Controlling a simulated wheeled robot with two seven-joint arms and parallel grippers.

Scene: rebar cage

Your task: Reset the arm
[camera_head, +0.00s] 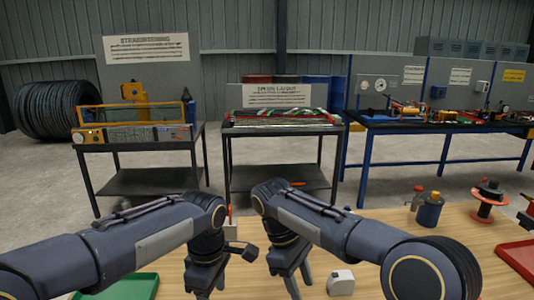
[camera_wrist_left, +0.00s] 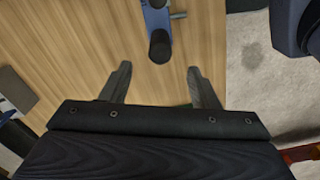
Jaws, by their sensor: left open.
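My left gripper (camera_head: 206,284) hangs over the wooden table at the lower middle of the head view, its fingers pointing down. In the left wrist view its two fingers (camera_wrist_left: 160,86) are apart with nothing between them. My right gripper (camera_head: 300,284) is just to the right of it, also pointing down, its fingers apart and no object seen in them. The two forearms bend in towards each other and are apart at the wrists.
The wooden table (camera_head: 375,245) carries a green tray (camera_head: 136,287), a white device (camera_head: 341,282), a blue can (camera_head: 430,211), a red-flanged spool (camera_head: 488,202) and a red tray (camera_head: 520,258). A blue tool with a black end (camera_wrist_left: 157,28) lies ahead of the left fingers.

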